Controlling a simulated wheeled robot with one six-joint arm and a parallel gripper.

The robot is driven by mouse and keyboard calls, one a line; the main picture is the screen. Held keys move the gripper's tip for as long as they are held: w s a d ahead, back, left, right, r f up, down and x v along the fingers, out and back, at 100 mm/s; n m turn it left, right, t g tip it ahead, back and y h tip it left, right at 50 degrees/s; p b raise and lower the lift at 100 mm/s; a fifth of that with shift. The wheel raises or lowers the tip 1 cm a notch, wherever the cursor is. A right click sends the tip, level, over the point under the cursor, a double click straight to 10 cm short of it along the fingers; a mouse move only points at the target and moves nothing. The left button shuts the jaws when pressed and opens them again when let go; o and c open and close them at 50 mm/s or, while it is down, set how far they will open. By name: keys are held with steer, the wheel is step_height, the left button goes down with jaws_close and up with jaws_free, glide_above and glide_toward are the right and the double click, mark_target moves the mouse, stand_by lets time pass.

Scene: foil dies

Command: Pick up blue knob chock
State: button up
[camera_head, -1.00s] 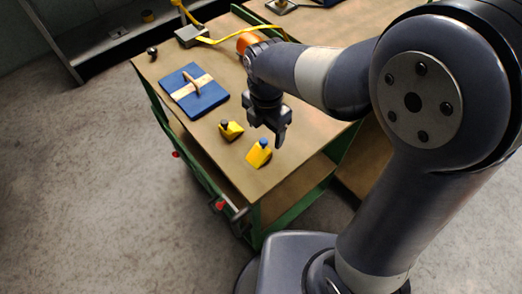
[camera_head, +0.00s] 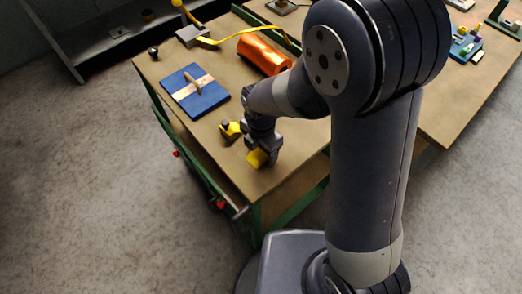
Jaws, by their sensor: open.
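The blue knob chock (camera_head: 256,159) is a yellow block near the front end of the table. Its blue knob, seen a second ago, is now hidden behind my gripper. My gripper (camera_head: 262,155) is open and right over this chock, with its fingers down around the top of the block as far as I can see. Whether the fingers touch it I cannot tell. A second yellow chock (camera_head: 230,130) with a dark knob stands just left and behind, close to my gripper's left side.
A blue board (camera_head: 208,102) with a wooden handle lies behind the chocks. An orange foil roll (camera_head: 264,54) lies further back, near a grey box (camera_head: 191,36) with a yellow strap. The wooden tabletop (camera_head: 245,185) is bare towards its front edge.

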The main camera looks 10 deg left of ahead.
steer(key=c, duration=1.1)
